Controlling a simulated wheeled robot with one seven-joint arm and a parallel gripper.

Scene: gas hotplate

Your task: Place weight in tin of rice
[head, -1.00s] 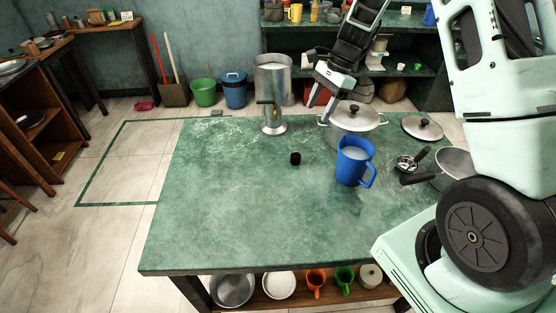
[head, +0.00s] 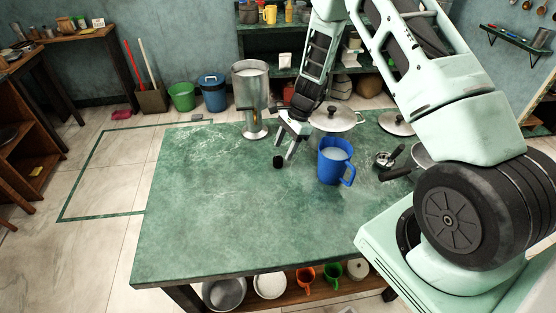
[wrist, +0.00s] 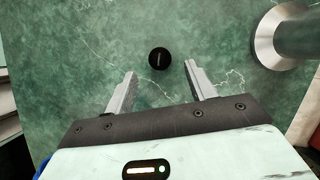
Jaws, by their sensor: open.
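The weight is a small black round piece (head: 277,162) on the green table, just below my gripper in the head view. In the wrist view the weight (wrist: 160,60) shows from above, centred just beyond the gap between the fingertips. My gripper (head: 285,150) is open and empty, pointing down at the table; both fingers show apart in the wrist view (wrist: 160,72). A round container with white, grainy-looking contents (head: 270,285) stands on the shelf under the table and may be the tin of rice; I cannot tell for certain.
A tall metal vessel on a foot (head: 250,88) stands behind my gripper, its base close on the right in the wrist view (wrist: 272,38). A blue jug (head: 334,162) and a lidded pot (head: 335,120) stand to the right. The table's front left (head: 200,225) is clear.

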